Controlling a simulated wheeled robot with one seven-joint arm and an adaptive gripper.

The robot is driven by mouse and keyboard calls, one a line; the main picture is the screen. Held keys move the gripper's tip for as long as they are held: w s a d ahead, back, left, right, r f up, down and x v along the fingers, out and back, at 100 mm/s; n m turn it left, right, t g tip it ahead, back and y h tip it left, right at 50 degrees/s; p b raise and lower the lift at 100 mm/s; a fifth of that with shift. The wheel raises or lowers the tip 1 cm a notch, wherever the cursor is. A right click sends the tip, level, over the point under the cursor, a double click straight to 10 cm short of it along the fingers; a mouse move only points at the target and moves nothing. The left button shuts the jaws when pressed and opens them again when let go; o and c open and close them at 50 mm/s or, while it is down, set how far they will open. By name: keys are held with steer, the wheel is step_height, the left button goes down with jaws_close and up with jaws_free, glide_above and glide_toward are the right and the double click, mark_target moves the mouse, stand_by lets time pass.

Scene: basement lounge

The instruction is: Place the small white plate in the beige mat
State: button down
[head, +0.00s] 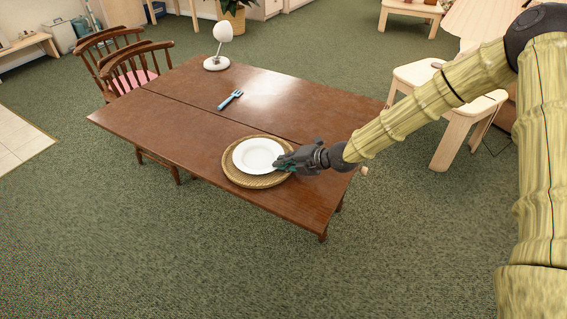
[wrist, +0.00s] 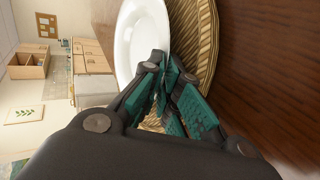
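The small white plate (head: 258,154) is over the round woven beige mat (head: 234,175) near the right front of the brown table. The mat's rim shows around the plate. I cannot tell whether the plate rests fully flat on it. My gripper (head: 284,163) is at the plate's right edge. In the wrist view, the fingers with green pads (wrist: 168,72) come close together at the rim of the plate (wrist: 139,38) and look shut on it. The fingers hide the exact contact. The mat (wrist: 207,40) lies just beyond the plate there.
A blue fork-like utensil (head: 230,99) and a white lamp (head: 217,63) are farther back on the table (head: 175,110). Wooden chairs (head: 137,72) stand at its left. Table space left of the mat is clear.

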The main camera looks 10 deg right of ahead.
steer(key=shift+s+d+f, duration=0.1)
steer(key=shift+s+f, duration=0.15)
steer(key=shift+f, duration=0.35)
steer(key=c, duration=1.9)
jaws_free()
steer(key=shift+s+f, duration=0.15)
steer(key=shift+f, duration=0.05)
steer(key=shift+r, duration=0.45)
steer(key=v, duration=0.6)
steer(key=r+v, duration=0.1)
steer(key=v, duration=0.3)
steer(key=shift+w, duration=0.45)
steer(key=shift+v, duration=1)
